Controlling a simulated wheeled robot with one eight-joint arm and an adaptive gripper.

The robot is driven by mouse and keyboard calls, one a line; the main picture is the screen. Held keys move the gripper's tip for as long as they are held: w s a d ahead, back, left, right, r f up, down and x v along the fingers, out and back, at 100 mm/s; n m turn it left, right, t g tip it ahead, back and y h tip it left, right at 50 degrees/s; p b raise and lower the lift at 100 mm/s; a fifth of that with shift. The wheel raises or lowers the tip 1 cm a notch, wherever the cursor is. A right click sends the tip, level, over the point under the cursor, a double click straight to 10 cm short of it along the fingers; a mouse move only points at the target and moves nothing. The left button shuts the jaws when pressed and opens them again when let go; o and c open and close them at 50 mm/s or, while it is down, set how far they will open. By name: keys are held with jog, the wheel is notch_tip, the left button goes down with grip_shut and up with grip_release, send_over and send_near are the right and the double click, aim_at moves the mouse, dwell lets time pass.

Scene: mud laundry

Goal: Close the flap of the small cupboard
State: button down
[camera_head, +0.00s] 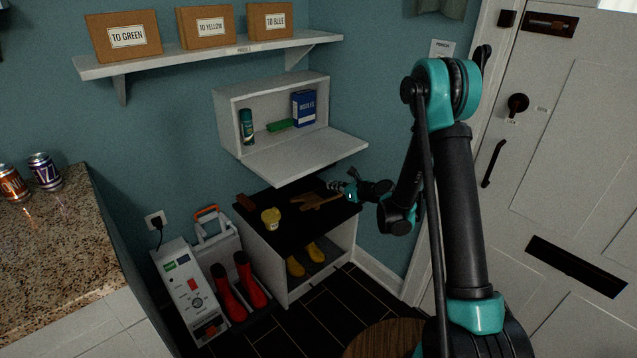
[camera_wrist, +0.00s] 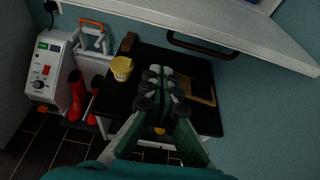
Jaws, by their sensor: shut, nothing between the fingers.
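The small cupboard (camera_head: 228,112) is a white box on the blue wall. Its white flap (camera_head: 300,150) is hinged at the lower edge and hangs open, sticking out about level into the room. In the wrist view the flap (camera_wrist: 225,25) crosses the top, with a dark bar handle (camera_wrist: 203,46) at its underside. My gripper (camera_head: 340,187) is below the flap, near its right end, and appears apart from it. In the wrist view my gripper (camera_wrist: 160,75) is shut and empty, over the black-topped bench.
Inside the cupboard are a green can (camera_head: 247,127), a green item (camera_head: 280,125) and a blue box (camera_head: 304,107). A shelf (camera_head: 220,55) with cardboard boxes is above. The black bench top (camera_head: 285,228) below holds a yellow tub (camera_head: 271,218). A door (camera_head: 560,150) stands right.

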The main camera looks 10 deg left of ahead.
jog(key=x, duration=1)
jog(key=shift+s+a+r, duration=0.1)
jog(key=shift+r, duration=1.75)
jog(key=shift+r, duration=0.1)
